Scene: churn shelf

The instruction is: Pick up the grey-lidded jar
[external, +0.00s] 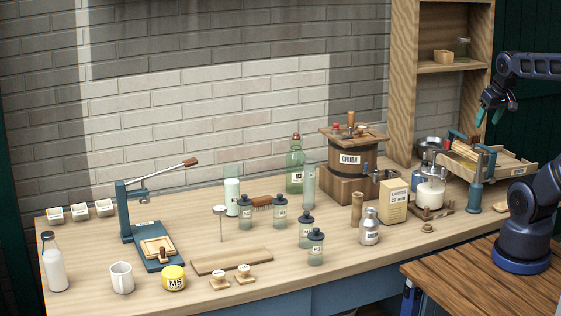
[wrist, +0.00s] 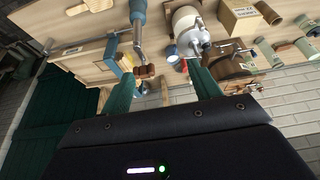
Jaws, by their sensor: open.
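Several small glass jars with blue-grey lids stand on the table in the external view: a front one (external: 315,249), one just behind it (external: 306,231), and two farther back (external: 280,212) (external: 245,212). I cannot tell which is the grey-lidded jar. My gripper (external: 488,116) is open and empty, raised at the right, below the shelf and far from the table jars. In the wrist view its green fingers (wrist: 160,68) are apart with nothing held.
Below my gripper are a wooden rack (external: 510,165), a blue-handled tool (external: 476,185) and a white vessel (external: 430,190), also in the wrist view (wrist: 187,24). A carton (external: 394,203), metal can (external: 369,230) and churn (external: 350,160) stand left of them. The table's front right is fairly clear.

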